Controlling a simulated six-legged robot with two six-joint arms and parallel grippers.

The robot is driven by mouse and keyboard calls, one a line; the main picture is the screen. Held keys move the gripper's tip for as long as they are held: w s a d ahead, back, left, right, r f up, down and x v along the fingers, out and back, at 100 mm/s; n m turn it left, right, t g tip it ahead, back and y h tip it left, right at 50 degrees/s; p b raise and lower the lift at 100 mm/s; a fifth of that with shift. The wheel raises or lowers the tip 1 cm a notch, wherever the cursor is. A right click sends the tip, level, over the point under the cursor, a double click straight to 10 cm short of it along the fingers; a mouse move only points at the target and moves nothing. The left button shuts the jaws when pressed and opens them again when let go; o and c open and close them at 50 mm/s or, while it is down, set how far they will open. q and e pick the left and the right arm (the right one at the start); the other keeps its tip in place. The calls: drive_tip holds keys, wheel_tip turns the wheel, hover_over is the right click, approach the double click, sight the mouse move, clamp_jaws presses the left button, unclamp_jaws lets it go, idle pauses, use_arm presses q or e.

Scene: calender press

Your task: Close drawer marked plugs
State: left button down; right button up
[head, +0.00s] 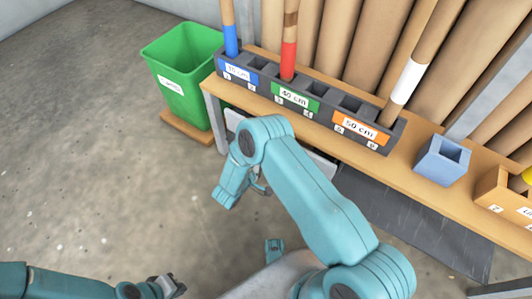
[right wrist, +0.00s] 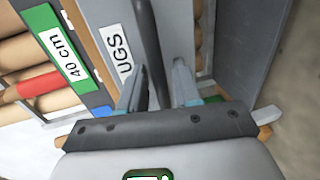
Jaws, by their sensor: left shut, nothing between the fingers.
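A label reading "UGS", part of a longer word, shows in the right wrist view on the drawer marked plugs (right wrist: 122,48). In the head view, a pale panel (head: 322,166) under the bench is largely hidden by my right arm. Whether either finger touches the bar is unclear. My left gripper (head: 174,287) is shut and empty, low at the bottom left of the head view, well away from the bench.
A wooden bench (head: 415,165) carries a rack with 30, 40 and 50 cm labels (head: 292,97) and a blue box (head: 442,161). A green bin (head: 182,75) stands left of the bench. A dark mat (head: 405,220) lies on the floor. Floor at left is clear.

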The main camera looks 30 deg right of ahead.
clamp_jaws()
drive_tip(key=x, duration=0.2)
drive_tip(key=r+b+x, duration=0.1)
drive_tip(key=x, duration=0.1)
drive_tip(key=shift+w+d+f, duration=0.1)
drive_tip(key=shift+d, duration=0.1)
drive_tip(key=shift+w+d, duration=0.15)
drive_tip(key=shift+o, duration=0.8)
unclamp_jaws()
drive_tip(key=p+v, duration=0.4)
drive_tip(key=v, duration=1.2)
drive_tip(key=shift+p, duration=0.35)
